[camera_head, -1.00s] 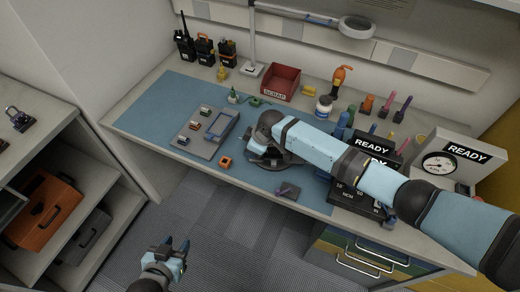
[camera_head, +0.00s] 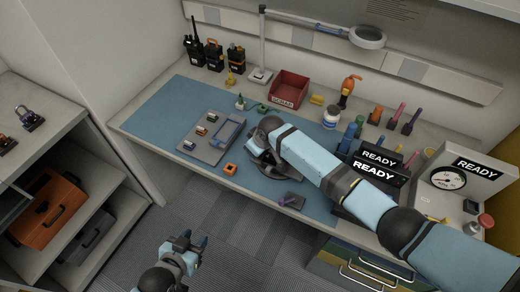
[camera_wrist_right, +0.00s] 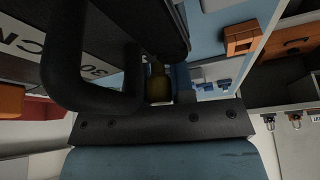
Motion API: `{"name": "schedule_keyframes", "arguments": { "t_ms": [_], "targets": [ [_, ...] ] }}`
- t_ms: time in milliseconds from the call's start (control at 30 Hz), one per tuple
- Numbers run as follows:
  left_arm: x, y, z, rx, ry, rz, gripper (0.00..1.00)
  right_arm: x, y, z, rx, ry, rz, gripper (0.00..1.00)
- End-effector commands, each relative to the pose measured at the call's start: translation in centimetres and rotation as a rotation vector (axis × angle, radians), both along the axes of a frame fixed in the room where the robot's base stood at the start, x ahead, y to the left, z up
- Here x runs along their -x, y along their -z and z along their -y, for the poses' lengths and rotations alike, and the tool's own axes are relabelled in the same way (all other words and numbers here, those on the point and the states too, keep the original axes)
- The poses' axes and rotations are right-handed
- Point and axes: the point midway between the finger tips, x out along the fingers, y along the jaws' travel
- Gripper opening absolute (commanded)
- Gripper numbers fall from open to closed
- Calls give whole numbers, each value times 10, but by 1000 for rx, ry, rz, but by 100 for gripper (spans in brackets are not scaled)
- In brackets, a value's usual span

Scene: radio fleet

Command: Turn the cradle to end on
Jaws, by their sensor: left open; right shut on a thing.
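The dark cradle (camera_head: 282,180) stands on the blue mat near the bench's front edge, partly covered by my right wrist in the head view. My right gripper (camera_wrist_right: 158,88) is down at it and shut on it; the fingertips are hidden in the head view. In the right wrist view, dark parts and a black loop fill the upper left, close to the gripper. How the cradle is turned is hard to tell. My left gripper (camera_head: 190,243) is open and empty over the floor, in front of the bench and apart from it.
On the blue mat (camera_head: 165,110) lie a grey tray (camera_head: 205,152) with small parts, an orange block (camera_head: 230,169) and a small dark pad (camera_head: 289,202). Radios (camera_head: 213,54), a red scrap bin (camera_head: 289,90) and READY boxes (camera_head: 373,172) stand behind and right. The mat's left end is clear.

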Motion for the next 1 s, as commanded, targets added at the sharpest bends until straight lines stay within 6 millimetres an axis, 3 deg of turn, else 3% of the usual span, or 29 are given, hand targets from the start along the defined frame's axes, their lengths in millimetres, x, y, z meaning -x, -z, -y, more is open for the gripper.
{"name": "schedule_keyframes", "arguments": {
  "t_ms": [567, 600, 667, 1000],
  "targets": [
    [0, 0, 0, -1, -1, 0, 43, -3, -3, -3, -2, 12, 5, 0],
    [0, 0, 0, -1, -1, 0, 43, -3, -3, -3, -2, 12, 5, 32],
    [0, 0, 0, -1, -1, 0, 43, -3, -2, -3, -1, 11, 5, 46],
    [0, 0, -1, -1, -1, 0, 43, -1, -3, -2, 0, 10, 2, 48]
  ]
}}
